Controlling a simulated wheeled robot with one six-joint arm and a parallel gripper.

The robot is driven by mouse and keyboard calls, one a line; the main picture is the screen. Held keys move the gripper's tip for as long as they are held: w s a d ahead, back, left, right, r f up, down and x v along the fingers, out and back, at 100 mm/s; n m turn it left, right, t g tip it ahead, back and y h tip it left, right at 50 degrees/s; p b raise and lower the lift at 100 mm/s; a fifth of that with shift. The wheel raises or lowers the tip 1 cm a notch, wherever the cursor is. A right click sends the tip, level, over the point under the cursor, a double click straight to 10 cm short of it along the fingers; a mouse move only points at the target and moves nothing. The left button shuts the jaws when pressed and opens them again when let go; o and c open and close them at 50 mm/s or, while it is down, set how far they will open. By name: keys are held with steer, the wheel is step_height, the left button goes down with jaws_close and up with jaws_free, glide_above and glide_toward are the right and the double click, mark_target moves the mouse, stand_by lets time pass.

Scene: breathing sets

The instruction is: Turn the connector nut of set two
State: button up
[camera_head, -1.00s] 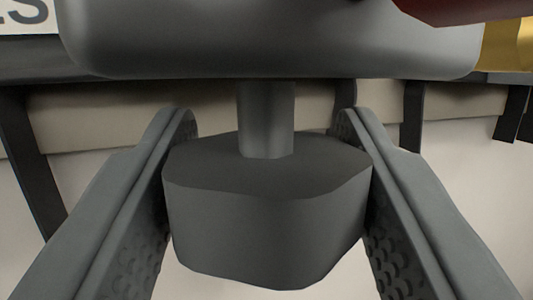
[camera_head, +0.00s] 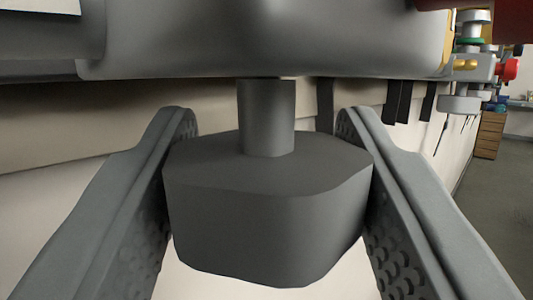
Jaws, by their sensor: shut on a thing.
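The dark grey connector nut (camera_head: 265,215) fills the middle of the view, with several flat sides and rounded corners. A short grey stem (camera_head: 267,118) joins it to the underside of a larger grey body (camera_head: 270,40) above. My gripper (camera_head: 268,135) is shut on the nut, with one finger at its left side and one at its right. The pads show a textured inner face. The frame does not show which set this is. The far side of the nut is hidden.
A similar set (camera_head: 470,65) with a red knob and a green ring hangs farther back at the right. Dark straps (camera_head: 405,100) hang along the pale wall behind. A wooden drawer unit (camera_head: 490,135) stands on the grey floor at the far right.

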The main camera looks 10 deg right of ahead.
steer(key=shift+r, duration=0.1)
steer(key=o, duration=1)
steer(key=v, duration=1.7)
steer(key=shift+s, duration=0.2)
